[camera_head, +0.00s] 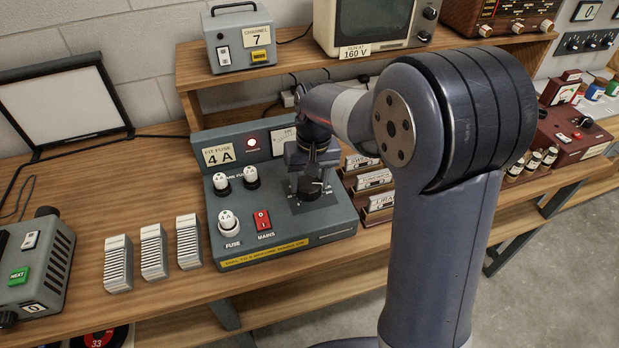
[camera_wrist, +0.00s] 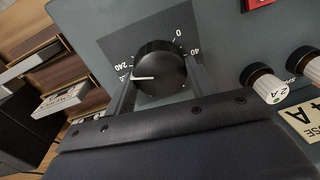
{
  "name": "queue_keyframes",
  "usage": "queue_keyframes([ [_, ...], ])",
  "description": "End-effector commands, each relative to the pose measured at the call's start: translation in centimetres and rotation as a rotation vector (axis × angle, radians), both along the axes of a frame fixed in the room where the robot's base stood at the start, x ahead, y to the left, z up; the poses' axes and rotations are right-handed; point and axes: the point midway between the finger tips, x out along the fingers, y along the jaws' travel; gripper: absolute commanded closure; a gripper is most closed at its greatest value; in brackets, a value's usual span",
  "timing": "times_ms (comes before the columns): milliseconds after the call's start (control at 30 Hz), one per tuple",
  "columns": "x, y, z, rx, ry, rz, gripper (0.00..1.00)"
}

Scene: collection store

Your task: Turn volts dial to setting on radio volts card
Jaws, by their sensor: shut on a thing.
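The volts dial (camera_wrist: 160,66) is a round black knob with a white pointer line on the grey fuse-and-mains unit (camera_head: 340,222). My gripper (camera_wrist: 157,88) is shut on the dial, with a finger on each side of it. In the wrist view the pointer points left, just below the 240 mark, at a partly hidden number. Marks 0 and 40 show at upper right; other numbers are hidden. In the head view the dial (camera_head: 309,191) is below my gripper. The brown radio (camera_head: 497,14) is on the upper shelf at right, cut off; no volts card for it is readable.
A television (camera_head: 362,24) on the shelf has a card (camera_head: 356,51) ending in "160 V". The unit also has a red mains switch (camera_head: 262,220), fuse holders (camera_head: 229,222) and a "4 A" card (camera_head: 220,156). Labelled cassettes stand close to its right.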

Motion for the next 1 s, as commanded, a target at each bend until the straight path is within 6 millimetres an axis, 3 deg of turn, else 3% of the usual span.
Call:
queue_keyframes([
  [167,0.1,0.0,0.1,0.002,-0.003,-0.002,0.7],
  [200,0.1,0.0,0.1,0.002,-0.003,-0.002,0.44],
  [433,0.0,0.0,0.0,0.001,-0.002,-0.002,0.26],
  [767,0.1,0.0,0.7,0.002,-0.003,-0.002,0.26],
  [1000,0.2,-0.3,4.9,0.002,-0.006,-0.003,0.26],
])
